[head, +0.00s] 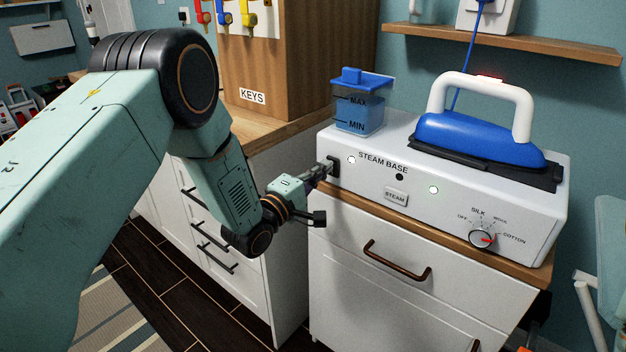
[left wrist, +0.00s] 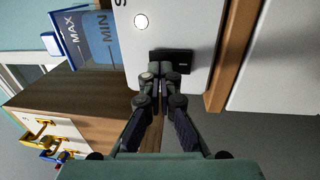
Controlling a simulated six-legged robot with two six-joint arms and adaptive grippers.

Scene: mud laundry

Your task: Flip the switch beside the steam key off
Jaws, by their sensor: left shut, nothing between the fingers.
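The white steam base (head: 375,215) stands on the cabinet top. Its black switch (head: 334,164) is at the left end of the front face, left of the steam key (head: 396,198). My left gripper (head: 327,169) is shut and empty, with its fingertips at the switch. In the left wrist view the closed fingertips (left wrist: 163,68) overlap the lower edge of the black switch (left wrist: 178,56). They look in contact or very close; I cannot tell which. The fingers hide part of the switch, and its position is unclear. My right gripper is not in view.
A blue water tank (head: 360,112) stands at the base's left end, and a blue iron (head: 475,135) rests on top. A dial (head: 482,238) is at the front right. A wooden key cabinet (head: 300,60) stands behind my arm. Drawers lie below.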

